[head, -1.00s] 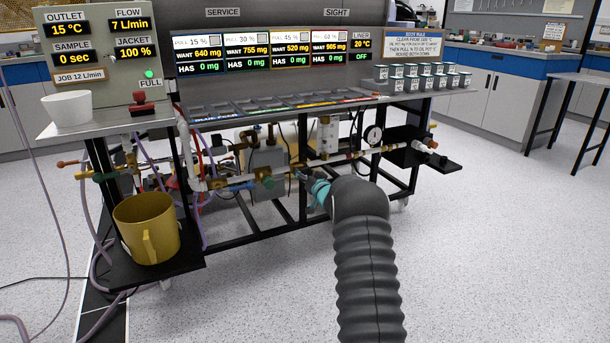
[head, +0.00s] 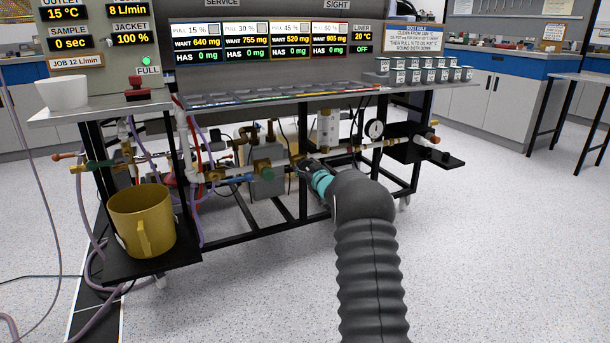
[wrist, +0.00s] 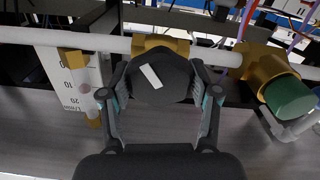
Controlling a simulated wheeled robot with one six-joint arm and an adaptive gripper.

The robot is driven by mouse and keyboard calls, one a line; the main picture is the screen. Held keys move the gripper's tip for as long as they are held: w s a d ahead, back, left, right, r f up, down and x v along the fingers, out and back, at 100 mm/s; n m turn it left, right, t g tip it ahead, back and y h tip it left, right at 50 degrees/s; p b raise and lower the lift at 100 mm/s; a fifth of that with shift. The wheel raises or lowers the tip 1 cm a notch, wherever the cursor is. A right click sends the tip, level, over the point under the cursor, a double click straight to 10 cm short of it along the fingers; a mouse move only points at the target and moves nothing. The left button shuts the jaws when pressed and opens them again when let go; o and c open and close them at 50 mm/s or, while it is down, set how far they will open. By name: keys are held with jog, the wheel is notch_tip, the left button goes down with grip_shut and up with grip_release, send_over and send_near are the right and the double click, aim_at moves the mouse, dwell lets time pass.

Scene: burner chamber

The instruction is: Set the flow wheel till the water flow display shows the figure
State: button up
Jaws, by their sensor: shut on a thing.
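The flow wheel (wrist: 160,88) is a dark knob with a white mark, set below a brass fitting on the white pipe in the wrist view. My gripper (wrist: 161,95) is shut on it, one finger on each side. In the head view my gripper (head: 306,168) is at the pipework under the bench, and hides most of the wheel. The water flow display (head: 128,9) reads 8 L/min, its top cut off by the picture edge. A label (head: 75,61) below it says JOB 12 L/min.
A flow tube with a scale (wrist: 82,88) hangs left of the wheel in the wrist view. A green-ended brass valve (wrist: 289,98) is at right. A yellow mug (head: 136,222) stands on the low shelf. The floor at right is clear.

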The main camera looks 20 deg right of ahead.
jog(key=n+b, duration=0.2)
jog(key=n, duration=0.2)
jog(key=shift+n, duration=0.3)
dwell(0.3)
jog(key=o, duration=1.2)
jog(key=shift+a, duration=0.1)
jog(key=shift+c, duration=0.2)
jog(key=s, duration=1.2)
jog(key=shift+d, duration=0.2)
